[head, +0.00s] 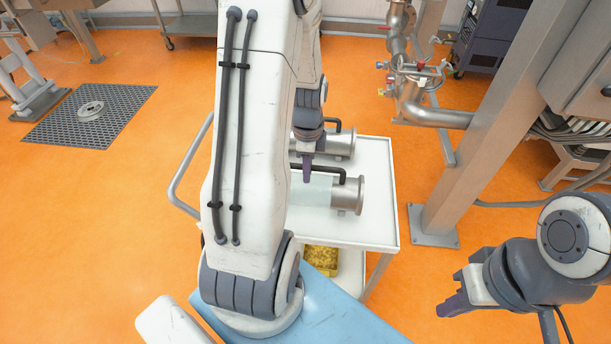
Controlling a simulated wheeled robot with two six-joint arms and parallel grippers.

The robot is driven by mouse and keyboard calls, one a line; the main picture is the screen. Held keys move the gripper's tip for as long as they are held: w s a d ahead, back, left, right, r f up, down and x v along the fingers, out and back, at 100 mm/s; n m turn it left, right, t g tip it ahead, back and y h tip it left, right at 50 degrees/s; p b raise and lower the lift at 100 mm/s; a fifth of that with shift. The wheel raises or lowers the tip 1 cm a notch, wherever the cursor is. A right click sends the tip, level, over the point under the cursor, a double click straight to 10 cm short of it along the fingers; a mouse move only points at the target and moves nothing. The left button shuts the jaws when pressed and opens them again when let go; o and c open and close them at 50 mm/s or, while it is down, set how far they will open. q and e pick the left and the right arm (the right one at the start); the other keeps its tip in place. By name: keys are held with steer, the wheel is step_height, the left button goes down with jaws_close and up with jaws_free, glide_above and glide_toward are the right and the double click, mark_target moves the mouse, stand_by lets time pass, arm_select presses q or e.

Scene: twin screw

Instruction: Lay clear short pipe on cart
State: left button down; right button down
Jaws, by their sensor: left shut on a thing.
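The clear short pipe (316,190) has a translucent body, a metal flanged end and a black handle. It is at the white top of the cart (377,220); I cannot tell whether it rests there or hangs just above. My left gripper (307,172) points down and is shut on the pipe, apparently at its handle. My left arm hides the pipe's left end and much of the cart. My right gripper (453,306) is away from the cart at the lower right, with nothing visible in it; its finger gap is unclear.
A second metal pipe piece (339,145) with a black handle lies behind on the cart. The cart's push handle (181,180) curves out left. A metal post (480,130) and steel piping (435,115) stand right of the cart. A yellow item (320,259) sits on its lower shelf.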

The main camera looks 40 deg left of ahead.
arm_select(q)
steer(key=shift+w+a+f, duration=0.2)
steer(key=shift+a+f, duration=0.15)
steer(key=shift+a, duration=0.3)
steer(key=shift+s+d+f+p, duration=0.15)
steer(key=shift+f+p, duration=0.15)
steer(key=shift+f, duration=1.75)
